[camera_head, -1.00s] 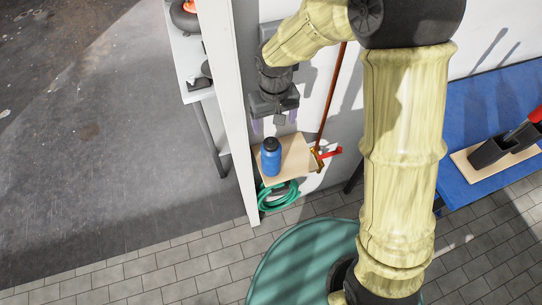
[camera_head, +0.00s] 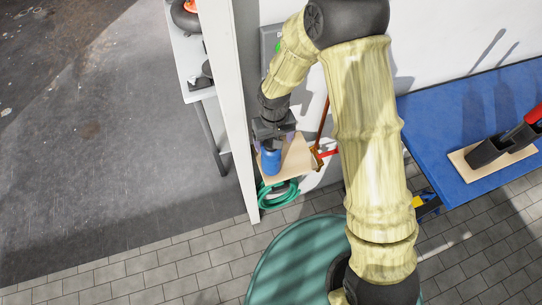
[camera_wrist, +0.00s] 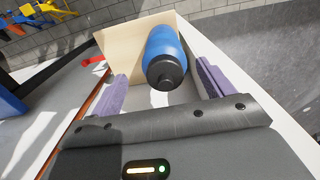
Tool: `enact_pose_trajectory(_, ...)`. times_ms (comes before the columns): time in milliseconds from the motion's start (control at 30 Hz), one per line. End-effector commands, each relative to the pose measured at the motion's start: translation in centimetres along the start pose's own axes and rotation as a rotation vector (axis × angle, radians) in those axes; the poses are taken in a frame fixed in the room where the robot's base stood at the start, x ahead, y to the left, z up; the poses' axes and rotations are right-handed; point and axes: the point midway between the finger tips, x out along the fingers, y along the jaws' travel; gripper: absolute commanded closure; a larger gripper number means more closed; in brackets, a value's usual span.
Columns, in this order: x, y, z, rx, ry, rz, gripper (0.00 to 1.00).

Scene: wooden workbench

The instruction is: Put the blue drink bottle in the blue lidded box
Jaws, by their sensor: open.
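The blue drink bottle (camera_head: 271,161) with a black cap stands upright on a small wooden shelf (camera_head: 297,158) by the wall. My gripper (camera_head: 272,143) is right above it and hides its cap in the head view. In the wrist view the bottle (camera_wrist: 165,55) lies between the two purple fingers of my gripper (camera_wrist: 163,88), which are open and apart from it. The bottle's cap points toward the wrist camera. I cannot make out a blue lidded box in either view.
A white post (camera_head: 233,110) stands close left of the shelf. A coiled green hose (camera_head: 278,194) hangs below it. A red-handled tool (camera_head: 325,153) is at its right.

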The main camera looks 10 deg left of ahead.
Motion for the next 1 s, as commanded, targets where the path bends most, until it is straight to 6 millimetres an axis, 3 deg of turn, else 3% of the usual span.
enact_pose_trajectory(500,4.8,-0.5,-0.6,-0.001,-0.001,0.001,0.2)
enact_pose_trajectory(1000,5.0,-0.5,-0.7,0.0,0.0,0.0,0.2)
